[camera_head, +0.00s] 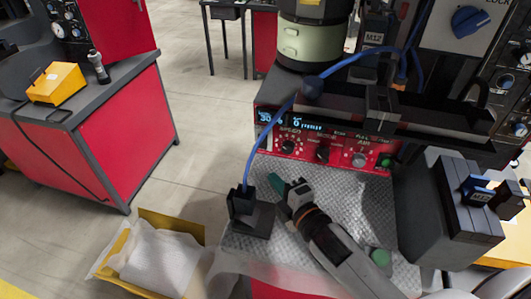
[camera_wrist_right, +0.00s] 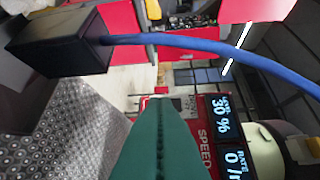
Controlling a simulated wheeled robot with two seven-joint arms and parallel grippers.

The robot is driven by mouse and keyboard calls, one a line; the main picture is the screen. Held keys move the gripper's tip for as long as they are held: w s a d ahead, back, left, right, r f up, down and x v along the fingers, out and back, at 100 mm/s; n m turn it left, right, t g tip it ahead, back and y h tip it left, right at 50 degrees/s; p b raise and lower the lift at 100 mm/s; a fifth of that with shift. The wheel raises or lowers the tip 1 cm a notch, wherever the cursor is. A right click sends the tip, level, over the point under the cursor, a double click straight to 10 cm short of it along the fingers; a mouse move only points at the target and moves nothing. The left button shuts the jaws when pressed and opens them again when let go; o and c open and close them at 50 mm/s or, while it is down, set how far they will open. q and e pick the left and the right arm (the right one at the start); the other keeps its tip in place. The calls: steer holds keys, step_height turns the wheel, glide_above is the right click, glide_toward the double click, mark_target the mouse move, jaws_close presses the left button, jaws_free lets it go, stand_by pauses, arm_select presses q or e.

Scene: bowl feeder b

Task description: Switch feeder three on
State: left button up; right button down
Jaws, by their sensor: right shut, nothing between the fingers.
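A feeder's red control panel (camera_head: 322,146) faces me in the head view, with lit displays, dark knobs and a green button (camera_head: 386,161) at its right end. The displays also show in the right wrist view (camera_wrist_right: 225,120), one reading 30 %. I cannot read a feeder number. My right gripper (camera_head: 275,183) has teal fingers, shut and empty, over the metal plate in front of the panel's left part. Its teal fingers also fill the lower middle of the right wrist view (camera_wrist_right: 163,142). A gap between them and the panel shows. My left gripper is not in view.
A black block (camera_head: 250,215) with a blue cable (camera_head: 262,143) rising from it stands just left of my right gripper. The dimpled plate (camera_head: 372,205) is partly bare. A dark M12 box (camera_head: 432,207) stands at right, a green-pale bowl unit (camera_head: 312,42) behind.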

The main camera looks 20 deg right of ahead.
steer(key=p, duration=0.1)
glide_toward(260, 147)
steer(key=w+a, duration=0.3)
steer(key=a, duration=0.1)
steer(key=w+d, duration=0.1)
steer(key=w+d+p, duration=0.1)
steer(key=w, duration=0.1)
steer(key=shift+d+f, duration=0.25)
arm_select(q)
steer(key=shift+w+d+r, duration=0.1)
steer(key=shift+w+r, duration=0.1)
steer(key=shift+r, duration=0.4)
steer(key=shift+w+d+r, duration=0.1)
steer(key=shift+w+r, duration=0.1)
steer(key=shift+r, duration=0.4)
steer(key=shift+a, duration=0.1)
arm_select(e)
steer(key=shift+w+d+f+b, duration=0.15)
steer(key=shift+f+b, duration=0.15)
steer(key=shift+b, duration=0.3)
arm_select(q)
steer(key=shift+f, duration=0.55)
arm_select(e)
steer(key=shift+r, duration=0.2)
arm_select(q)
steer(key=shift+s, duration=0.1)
